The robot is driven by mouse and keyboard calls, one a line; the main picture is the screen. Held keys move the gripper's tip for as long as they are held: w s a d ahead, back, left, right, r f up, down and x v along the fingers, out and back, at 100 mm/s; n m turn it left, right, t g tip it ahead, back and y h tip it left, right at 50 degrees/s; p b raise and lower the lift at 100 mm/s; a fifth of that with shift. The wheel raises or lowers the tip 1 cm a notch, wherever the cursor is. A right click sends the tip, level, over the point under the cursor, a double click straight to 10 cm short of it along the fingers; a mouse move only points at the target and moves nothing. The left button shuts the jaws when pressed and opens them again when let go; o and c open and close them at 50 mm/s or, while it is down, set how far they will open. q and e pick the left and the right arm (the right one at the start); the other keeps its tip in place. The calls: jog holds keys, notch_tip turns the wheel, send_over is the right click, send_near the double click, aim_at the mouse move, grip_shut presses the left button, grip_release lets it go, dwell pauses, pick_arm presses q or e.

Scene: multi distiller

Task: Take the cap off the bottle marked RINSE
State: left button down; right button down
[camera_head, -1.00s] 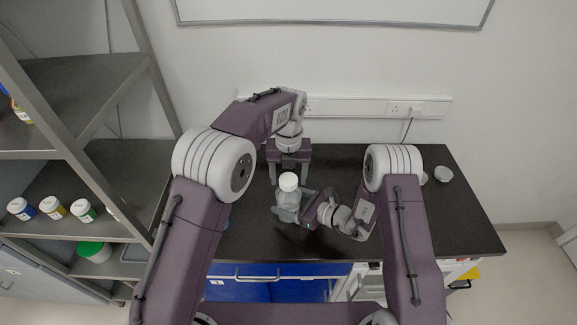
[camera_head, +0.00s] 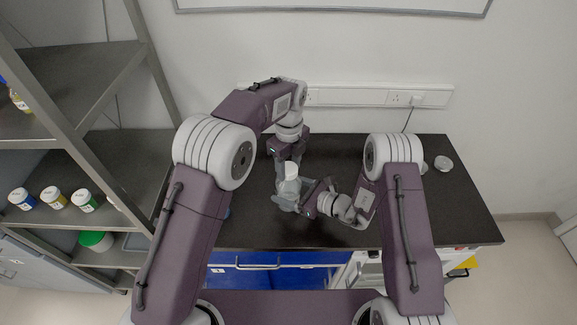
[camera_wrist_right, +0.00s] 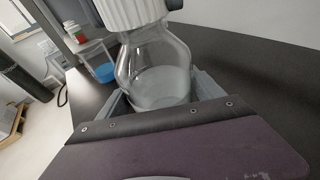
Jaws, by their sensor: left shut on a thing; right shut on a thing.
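The clear glass bottle (camera_head: 287,192) with a white cap (camera_head: 291,170) stands on the dark bench near the middle. The right wrist view shows the bottle (camera_wrist_right: 155,75) close up, with pale contents and its ribbed white cap (camera_wrist_right: 130,12) cut off by the top edge. No label can be read. My right gripper (camera_head: 287,201) is shut on the bottle's body from the right, its fingers (camera_wrist_right: 160,98) on both sides of the glass. My left gripper (camera_head: 286,165) points down from behind and is shut on the cap, partly hiding it. A dark fingertip shows beside the cap in the wrist view.
A beaker with blue liquid (camera_wrist_right: 104,72) stands behind the bottle in the wrist view. A white dish (camera_head: 443,163) sits at the bench's right. A shelf rack (camera_head: 95,140) at left holds several small capped bottles.

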pick_arm(q)
jog(key=n, duration=0.6)
jog(key=shift+n, duration=0.3)
jog(key=n, duration=0.6)
jog(key=shift+n, duration=0.4)
jog(key=n, duration=0.6)
jog(key=shift+r+n, duration=0.1)
jog(key=shift+n, duration=0.2)
jog(key=n, duration=0.3)
jog(key=shift+w, duration=0.1)
jog(key=n, duration=1.6)
jog(key=shift+r, duration=0.1)
jog(key=n, duration=0.5)
jog(key=shift+a+n, duration=0.1)
jog(key=shift+n, duration=0.2)
